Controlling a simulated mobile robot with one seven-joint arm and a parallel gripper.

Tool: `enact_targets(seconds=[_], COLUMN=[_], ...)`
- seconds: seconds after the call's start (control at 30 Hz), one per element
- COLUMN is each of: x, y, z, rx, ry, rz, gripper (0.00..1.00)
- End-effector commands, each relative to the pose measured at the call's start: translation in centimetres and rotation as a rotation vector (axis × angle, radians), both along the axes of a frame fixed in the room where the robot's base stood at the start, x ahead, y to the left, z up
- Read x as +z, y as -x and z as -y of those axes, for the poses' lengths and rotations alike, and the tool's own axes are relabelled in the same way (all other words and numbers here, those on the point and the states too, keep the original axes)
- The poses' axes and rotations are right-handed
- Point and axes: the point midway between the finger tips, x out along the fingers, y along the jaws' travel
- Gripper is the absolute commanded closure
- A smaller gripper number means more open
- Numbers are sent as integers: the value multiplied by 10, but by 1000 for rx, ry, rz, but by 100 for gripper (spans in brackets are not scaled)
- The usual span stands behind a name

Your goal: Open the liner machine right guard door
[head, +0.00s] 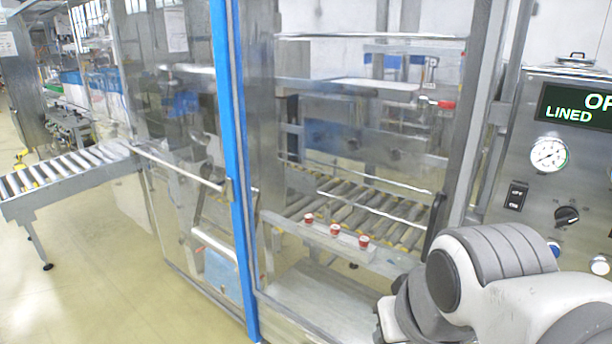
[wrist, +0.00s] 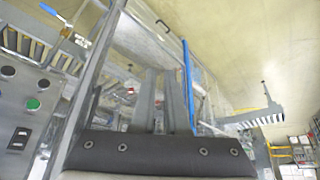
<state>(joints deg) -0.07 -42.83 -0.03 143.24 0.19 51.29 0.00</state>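The right guard door (head: 345,130) is a clear panel right of the blue post (head: 236,170) in the head view, and it looks closed. My gripper (wrist: 161,74) shows two grey fingers with a narrow gap, empty, apart from any handle. In the head view my arm hides the fingertips.
The left clear door (head: 180,150) has a horizontal bar. A control panel (head: 555,190) with gauge and knobs stands close on the right. Rollers (head: 345,215) and several red-and-white objects (head: 336,229) are behind the right door. A roller conveyor (head: 65,170) extends left; floor in front is clear.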

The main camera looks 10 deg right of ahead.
Motion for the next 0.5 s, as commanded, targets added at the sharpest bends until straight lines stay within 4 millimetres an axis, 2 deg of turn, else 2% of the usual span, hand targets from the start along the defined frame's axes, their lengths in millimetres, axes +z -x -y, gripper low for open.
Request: enact_targets(seconds=[0.03, 0.13, 0.2, 0.4, 0.5], x=[1, 3, 5, 6, 2], y=[-4, -22, -44, -116, -149], z=[-3, -14, -27, -61, -69], rx=[3, 9, 7, -76, -155], ry=[-12, -63, -123, -302, -358], rz=[4, 30, 62, 180, 236], gripper=[77, 59, 50, 50, 50])
